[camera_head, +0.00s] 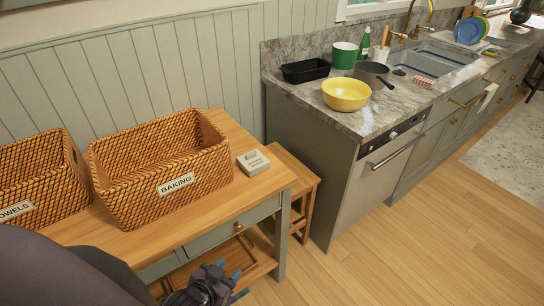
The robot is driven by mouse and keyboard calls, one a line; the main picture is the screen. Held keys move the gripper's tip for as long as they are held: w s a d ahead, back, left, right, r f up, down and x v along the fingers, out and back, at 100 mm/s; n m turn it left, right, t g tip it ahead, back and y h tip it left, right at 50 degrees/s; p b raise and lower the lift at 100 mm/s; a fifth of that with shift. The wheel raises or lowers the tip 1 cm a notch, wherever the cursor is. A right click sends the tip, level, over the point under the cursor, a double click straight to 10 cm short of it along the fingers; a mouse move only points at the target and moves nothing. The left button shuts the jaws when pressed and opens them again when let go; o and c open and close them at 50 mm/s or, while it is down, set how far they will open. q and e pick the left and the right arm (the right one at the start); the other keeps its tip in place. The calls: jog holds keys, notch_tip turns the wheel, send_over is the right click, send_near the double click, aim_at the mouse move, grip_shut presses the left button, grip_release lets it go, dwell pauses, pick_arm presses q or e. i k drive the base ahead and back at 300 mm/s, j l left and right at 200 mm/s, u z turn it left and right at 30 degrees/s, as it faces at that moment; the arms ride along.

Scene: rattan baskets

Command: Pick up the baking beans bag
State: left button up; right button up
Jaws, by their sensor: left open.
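A small pale grey package (253,162) with dark print lies on the wooden table (262,185) near its right end, just right of the rattan basket labelled BAKING (199,183). It looks like the baking beans bag, but its print is too small to read. The inside of the BAKING basket looks empty where it shows. My left gripper (234,282) is at the bottom edge, in front of the table and below its top, apart from the package. It is open, with blue fingertips and nothing visible between them. My right gripper is out of view.
A second rattan basket (40,178), labelled TOWELS, stands at the left. A wooden stool (300,180) is tucked beside the table. The marble counter (300,100) holds a yellow bowl (346,94), a pan and a black tray.

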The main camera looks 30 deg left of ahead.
aim_at(253, 162)
jog(key=i+l+u, duration=0.1)
jog(key=i+l, duration=0.6)
jog(key=i+l+u, duration=0.1)
jog(key=u, duration=1.15)
